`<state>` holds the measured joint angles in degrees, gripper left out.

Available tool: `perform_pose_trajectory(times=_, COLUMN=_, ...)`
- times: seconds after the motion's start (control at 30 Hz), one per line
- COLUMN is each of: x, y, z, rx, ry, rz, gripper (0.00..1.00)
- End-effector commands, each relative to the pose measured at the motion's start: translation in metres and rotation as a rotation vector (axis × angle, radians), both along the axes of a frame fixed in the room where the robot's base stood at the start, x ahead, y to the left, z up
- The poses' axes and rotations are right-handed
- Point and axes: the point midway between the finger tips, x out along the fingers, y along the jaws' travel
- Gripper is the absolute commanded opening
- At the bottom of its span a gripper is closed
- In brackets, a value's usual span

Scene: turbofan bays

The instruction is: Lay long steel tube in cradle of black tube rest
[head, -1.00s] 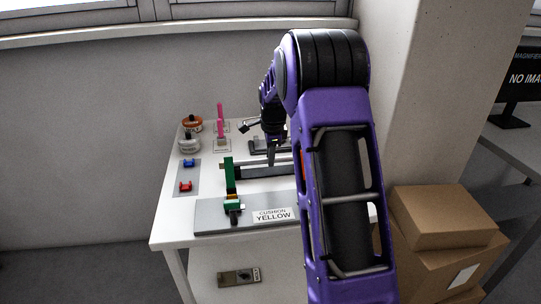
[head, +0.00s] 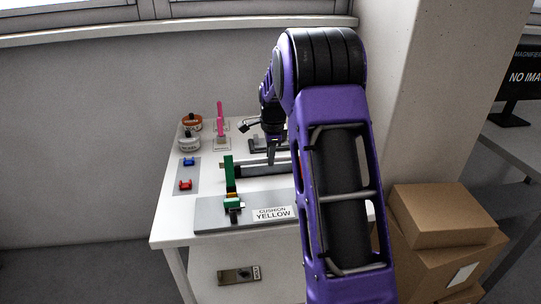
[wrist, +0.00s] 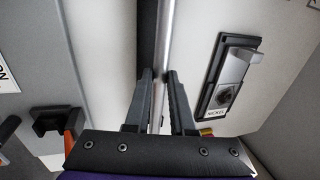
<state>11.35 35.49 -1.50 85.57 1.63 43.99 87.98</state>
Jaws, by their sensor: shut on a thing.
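The long steel tube (wrist: 165,35) is a thin shiny rod running up the wrist view between my fingers. My gripper (wrist: 159,80) is shut on it; in the head view my gripper (head: 271,155) is over the middle of the table. A long black bar, apparently the black tube rest (wrist: 145,35), runs alongside the tube at its left in the wrist view. In the head view the dark bar (head: 265,172) lies below my fingers, partly hidden by my arm. I cannot tell whether the tube touches the rest.
A black fixture labelled NICKEL (wrist: 230,75) is right of the tube. A green upright piece (head: 229,175) stands by the grey plate (head: 215,215) with a CUSHION YELLOW label. Two jars, pink posts and small red and blue pieces occupy the left side. Boxes (head: 445,215) stand right of the table.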

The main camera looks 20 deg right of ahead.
Motion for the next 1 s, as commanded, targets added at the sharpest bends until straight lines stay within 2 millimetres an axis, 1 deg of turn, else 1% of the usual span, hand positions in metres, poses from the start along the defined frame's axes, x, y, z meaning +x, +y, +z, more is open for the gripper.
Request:
perform_pose_trajectory(times=0.13, x=0.0003, y=0.0005, z=-0.0035, rx=0.000, ry=0.000, rz=0.001, gripper=0.00)
perform_pose_trajectory(times=0.57, x=0.0004, y=0.0003, z=-0.0035, rx=0.000, ry=-0.001, rz=0.000, gripper=0.00)
perform_pose_trajectory(times=0.8, x=0.0005, y=0.0005, z=-0.0072, rx=0.000, ry=-0.001, rz=0.000, gripper=0.00)
perform_pose_trajectory(times=0.83, x=0.0005, y=0.0004, z=-0.0065, rx=0.000, ry=-0.001, rz=0.000, gripper=0.28)
perform_pose_trajectory(times=1.0, x=0.0004, y=0.0004, z=-0.0065, rx=0.000, ry=-0.001, rz=0.000, gripper=0.57)
